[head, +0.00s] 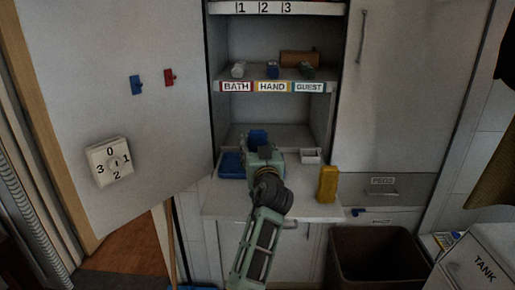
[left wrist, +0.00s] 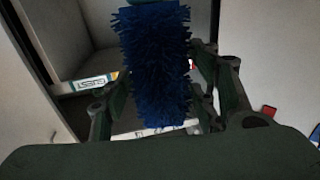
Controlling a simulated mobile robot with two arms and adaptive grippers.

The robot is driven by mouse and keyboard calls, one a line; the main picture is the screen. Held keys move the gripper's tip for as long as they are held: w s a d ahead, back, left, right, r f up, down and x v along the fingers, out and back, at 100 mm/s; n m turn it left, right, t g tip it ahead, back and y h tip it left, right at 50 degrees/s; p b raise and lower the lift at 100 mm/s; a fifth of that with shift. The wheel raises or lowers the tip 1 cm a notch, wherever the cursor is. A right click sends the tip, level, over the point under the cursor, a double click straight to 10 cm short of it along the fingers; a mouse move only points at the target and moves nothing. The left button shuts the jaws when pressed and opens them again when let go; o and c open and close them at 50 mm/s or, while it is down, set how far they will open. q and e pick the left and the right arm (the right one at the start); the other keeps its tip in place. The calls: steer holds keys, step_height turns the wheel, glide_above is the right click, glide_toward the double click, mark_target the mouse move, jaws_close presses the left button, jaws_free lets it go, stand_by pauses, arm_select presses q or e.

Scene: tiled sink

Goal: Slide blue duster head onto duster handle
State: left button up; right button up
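The blue duster head (left wrist: 155,65) is a bristly blue cylinder that fills the middle of the left wrist view. My left gripper (left wrist: 158,100) has a finger on each side of it, and they appear closed on its bristles. In the head view my left gripper (head: 262,150) is over the counter in front of the open cubby, with blue (head: 258,136) showing just beyond its fingers. I cannot clearly make out the duster handle. A thin tan stick (head: 171,240) stands below the cabinet door, but I cannot tell what it is. My right gripper is not in view.
A blue tray (head: 230,167), a white dish (head: 312,156) and a yellow block (head: 328,183) are on the counter (head: 290,208). Above is a shelf labelled BATH, HAND, GUEST (head: 272,87). An open door (head: 115,90) stands left; a brown bin (head: 375,258) stands lower right.

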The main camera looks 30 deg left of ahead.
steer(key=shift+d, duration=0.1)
arm_select(q)
step_height(320, 180, up, 18)
steer(key=r+p, duration=0.1)
steer(key=p, duration=1.8)
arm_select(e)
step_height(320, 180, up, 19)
arm_select(q)
steer(key=s+d+f+m+t+h+b, duration=0.1)
steer(key=s+d+f+h+b, duration=0.1)
steer(key=s+d+f+b, duration=0.3)
steer(key=s+d+f+m+t+h, duration=0.1)
steer(key=d+f, duration=0.1)
steer(key=f, duration=0.4)
steer(key=s+d+f+m+h+b, duration=0.1)
steer(key=s+d+f+h+b, duration=0.1)
steer(key=s+d+f+b, duration=0.3)
steer(key=s+d+f+m+t+h+b, duration=0.1)
steer(key=s+d+f+m+h+b, duration=0.3)
steer(key=s+d+f, duration=0.6)
steer(key=shift+s+d+f+h+b, duration=0.3)
steer(key=shift+s+h, duration=0.2)
steer(key=shift+h, duration=0.7)
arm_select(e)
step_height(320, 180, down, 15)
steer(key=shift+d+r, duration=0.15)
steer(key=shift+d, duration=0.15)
